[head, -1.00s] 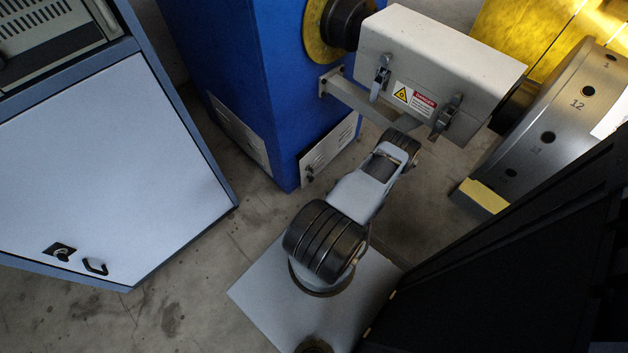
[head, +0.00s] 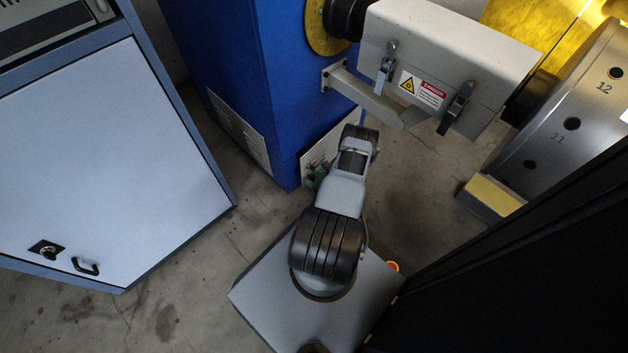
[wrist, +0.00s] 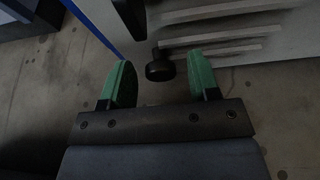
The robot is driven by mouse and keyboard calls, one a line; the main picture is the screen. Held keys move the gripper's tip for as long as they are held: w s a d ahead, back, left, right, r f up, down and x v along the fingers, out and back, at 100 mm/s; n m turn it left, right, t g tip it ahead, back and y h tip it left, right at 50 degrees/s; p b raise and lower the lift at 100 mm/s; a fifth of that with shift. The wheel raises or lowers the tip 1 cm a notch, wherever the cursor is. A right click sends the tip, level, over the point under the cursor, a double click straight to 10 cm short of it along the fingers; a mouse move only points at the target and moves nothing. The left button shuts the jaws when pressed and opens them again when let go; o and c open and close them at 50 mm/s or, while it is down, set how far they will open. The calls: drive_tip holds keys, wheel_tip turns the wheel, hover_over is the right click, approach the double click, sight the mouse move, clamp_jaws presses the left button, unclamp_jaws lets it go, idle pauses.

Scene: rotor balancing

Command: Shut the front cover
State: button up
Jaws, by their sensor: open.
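The front cover (head: 326,142) is a pale vented panel low on the blue cabinet (head: 235,75). It is partly hidden behind my arm in the head view, and I cannot tell how far it stands open. In the wrist view the cover (wrist: 225,28) shows dark slots and a round black knob (wrist: 160,71). My gripper (wrist: 159,82) is open, with green fingers on either side of the knob and a gap to each.
A white guard box (head: 445,62) with latches and a danger label hangs above right on a bracket (head: 365,95). A numbered metal disc (head: 560,125) stands at right. A white-doored cabinet (head: 110,160) stands at left. Bare floor (head: 235,230) lies between.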

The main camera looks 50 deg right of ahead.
drive_tip(key=shift+w, duration=0.1)
clamp_jaws()
idle(0.6)
